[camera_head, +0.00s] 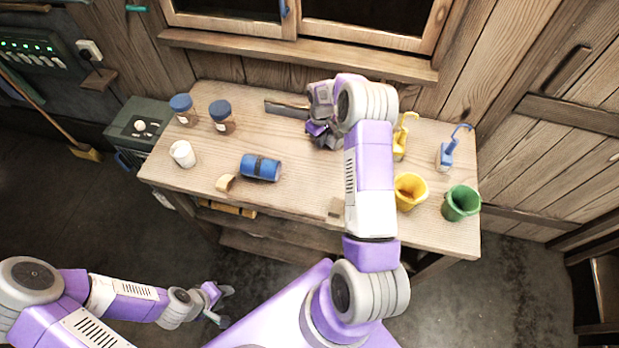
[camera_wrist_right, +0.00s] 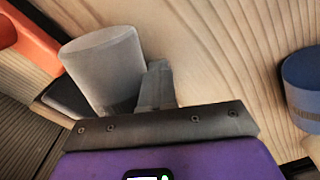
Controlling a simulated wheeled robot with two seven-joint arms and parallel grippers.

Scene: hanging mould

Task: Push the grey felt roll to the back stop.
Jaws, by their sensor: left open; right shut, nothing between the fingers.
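The grey felt roll (camera_wrist_right: 105,68) is a pale grey cylinder in the right wrist view, left of my right gripper's fingers (camera_wrist_right: 156,86). The fingers are shut, empty and close beside the roll; I cannot tell whether they touch it. In the head view my right gripper (camera_head: 322,132) is over the back middle of the bench, and I cannot make out the roll there. A dark grey bar (camera_head: 284,107) left of that gripper looks like the back stop, but I cannot be sure. My left gripper (camera_head: 220,303) is open and empty, low in front of the bench.
The wooden bench (camera_head: 300,192) also holds a blue strapped roll (camera_head: 262,167), a white cup (camera_head: 183,153), blue-lidded jars (camera_head: 222,117), a yellow cup (camera_head: 410,191) and a green cup (camera_head: 461,203). An orange thing (camera_wrist_right: 30,38) is beyond the grey roll.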

